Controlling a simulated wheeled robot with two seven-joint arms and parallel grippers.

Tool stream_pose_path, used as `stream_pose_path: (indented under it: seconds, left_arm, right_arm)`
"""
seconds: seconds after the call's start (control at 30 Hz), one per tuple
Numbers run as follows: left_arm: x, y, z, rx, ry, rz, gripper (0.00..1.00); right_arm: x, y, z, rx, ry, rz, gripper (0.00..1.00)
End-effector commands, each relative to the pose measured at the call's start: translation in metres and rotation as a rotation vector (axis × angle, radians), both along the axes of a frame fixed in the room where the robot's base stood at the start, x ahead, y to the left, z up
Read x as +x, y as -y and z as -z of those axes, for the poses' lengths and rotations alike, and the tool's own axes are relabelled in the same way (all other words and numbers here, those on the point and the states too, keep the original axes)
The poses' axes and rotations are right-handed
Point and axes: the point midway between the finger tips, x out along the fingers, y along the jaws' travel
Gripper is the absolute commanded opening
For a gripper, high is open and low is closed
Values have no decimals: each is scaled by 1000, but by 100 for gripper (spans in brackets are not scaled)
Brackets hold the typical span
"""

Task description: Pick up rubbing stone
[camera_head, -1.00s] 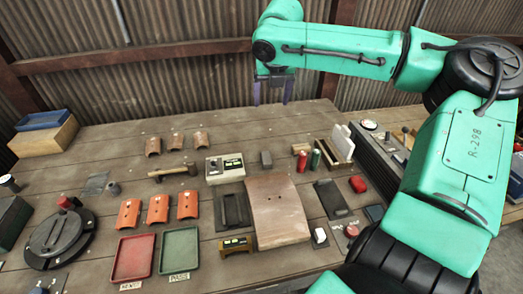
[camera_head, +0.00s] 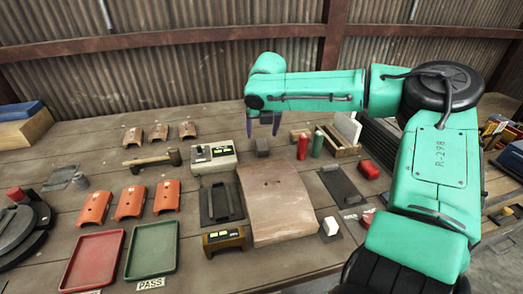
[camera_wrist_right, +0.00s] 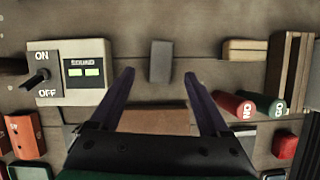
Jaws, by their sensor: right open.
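The rubbing stone looks to be the small dark grey block (camera_head: 262,146) standing on the wooden bench, behind the curved tan plate. It also shows in the right wrist view (camera_wrist_right: 161,62), ahead of and between the fingertips. My right gripper (camera_head: 263,123) is open and empty, with its two purple fingers pointing down. In the head view it is just above the grey block. The right wrist view shows a gap between the fingers and the block, with no contact. My left gripper is not in view.
A sound box with a switch (camera_head: 210,157) stands left of the block. The curved tan plate (camera_head: 277,208) lies in front. Red (camera_head: 302,146) and green (camera_head: 317,145) cylinders and a wooden rack (camera_head: 339,149) stand to the right. The corrugated wall is behind the bench.

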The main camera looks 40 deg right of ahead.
Motion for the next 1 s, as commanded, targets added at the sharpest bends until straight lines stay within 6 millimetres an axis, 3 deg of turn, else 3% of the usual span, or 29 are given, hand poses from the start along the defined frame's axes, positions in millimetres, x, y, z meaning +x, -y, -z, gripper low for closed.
stream_pose_path:
  seconds: [0.4,0.63,0.83,1.0]
  left_arm:
    - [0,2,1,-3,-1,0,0]
    - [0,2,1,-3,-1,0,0]
    - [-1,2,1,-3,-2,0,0]
    - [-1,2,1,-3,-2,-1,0]
  right_arm:
    - [17,15,63,-2,-1,1,80]
    - [18,15,66,-1,2,0,80]
    - [18,15,65,-1,2,0,4]
    - [18,15,65,-1,3,0,0]
